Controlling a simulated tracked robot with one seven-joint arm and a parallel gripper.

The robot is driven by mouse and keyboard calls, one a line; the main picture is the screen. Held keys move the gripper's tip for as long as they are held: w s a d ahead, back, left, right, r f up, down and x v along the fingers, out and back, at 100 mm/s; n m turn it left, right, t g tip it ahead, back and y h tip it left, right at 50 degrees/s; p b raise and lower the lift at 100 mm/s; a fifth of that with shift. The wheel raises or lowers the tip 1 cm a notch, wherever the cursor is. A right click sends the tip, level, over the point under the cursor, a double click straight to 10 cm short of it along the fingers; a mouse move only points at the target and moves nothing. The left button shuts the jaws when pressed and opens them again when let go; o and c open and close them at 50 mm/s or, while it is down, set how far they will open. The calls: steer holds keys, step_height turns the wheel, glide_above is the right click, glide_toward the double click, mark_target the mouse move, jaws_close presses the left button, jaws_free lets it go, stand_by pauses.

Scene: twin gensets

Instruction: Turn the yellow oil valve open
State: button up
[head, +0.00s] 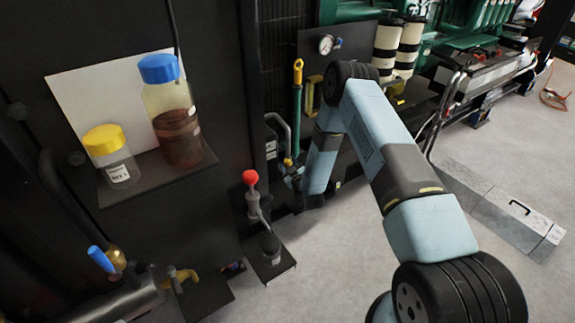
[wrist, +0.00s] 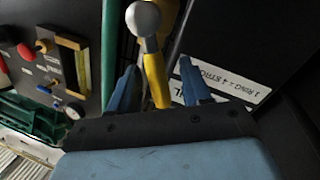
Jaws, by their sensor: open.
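In the wrist view, a yellow lever (wrist: 155,82) with a grey ball knob (wrist: 143,18) rises between the two blue fingers of my gripper (wrist: 157,68). The fingers are open, one on each side of the lever; I cannot tell whether either touches it. The lever's lower end is hidden behind the gripper body. In the head view, my gripper (head: 291,176) is low beside the dark cabinet, and a small yellow piece (head: 288,162) shows just above it. The valve body is not clearly visible.
A green tube (wrist: 109,50) runs left of the lever, and a white label (wrist: 222,82) is at right. In the head view, a red-knobbed hand pump (head: 252,190) stands left of my gripper. A shelf (head: 150,182) holds jars. A grey case (head: 510,215) lies on the floor.

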jaws_close()
stand_by(0.3)
